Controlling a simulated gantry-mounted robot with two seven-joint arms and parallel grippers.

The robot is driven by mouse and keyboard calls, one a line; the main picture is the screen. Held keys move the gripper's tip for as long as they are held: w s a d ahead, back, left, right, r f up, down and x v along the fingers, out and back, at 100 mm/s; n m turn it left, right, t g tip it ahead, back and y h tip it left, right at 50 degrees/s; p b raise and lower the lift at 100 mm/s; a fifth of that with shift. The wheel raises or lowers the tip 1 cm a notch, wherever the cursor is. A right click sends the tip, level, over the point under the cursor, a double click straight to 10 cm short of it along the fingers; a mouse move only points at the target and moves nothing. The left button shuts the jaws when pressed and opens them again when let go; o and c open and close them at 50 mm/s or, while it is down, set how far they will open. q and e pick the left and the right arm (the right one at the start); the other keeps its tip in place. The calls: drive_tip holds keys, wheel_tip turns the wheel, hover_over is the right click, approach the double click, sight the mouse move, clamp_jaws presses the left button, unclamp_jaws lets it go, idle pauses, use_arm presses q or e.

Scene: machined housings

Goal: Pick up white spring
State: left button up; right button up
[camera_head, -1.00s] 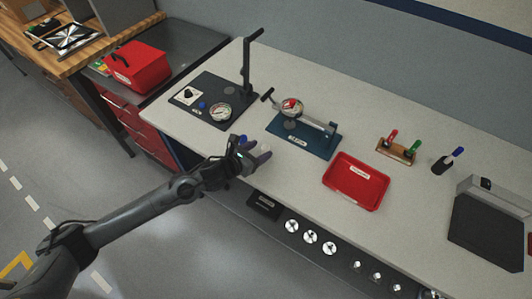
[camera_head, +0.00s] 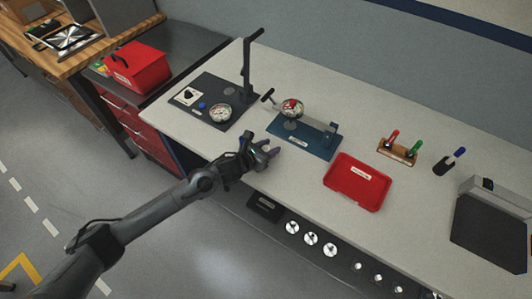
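I cannot clearly make out a white spring. The blue test stand (camera_head: 303,140) on the bench carries a round dial (camera_head: 293,107) and a black handle, and its small parts are too small to tell apart. My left gripper (camera_head: 269,148) is over the bench near its front edge, just left of and in front of the blue stand. Its fingers are apart and nothing shows between them. My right gripper is not in view.
A red tray (camera_head: 337,187) lies right of the blue stand. A black stand (camera_head: 212,88) with a dial is behind left. A wooden pen holder (camera_head: 397,153), a black cup (camera_head: 444,166) and a dark grey box (camera_head: 487,232) are to the right. A red toolbox (camera_head: 140,66) stands far left.

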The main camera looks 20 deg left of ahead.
use_arm(q)
drive_tip(key=c, duration=0.6)
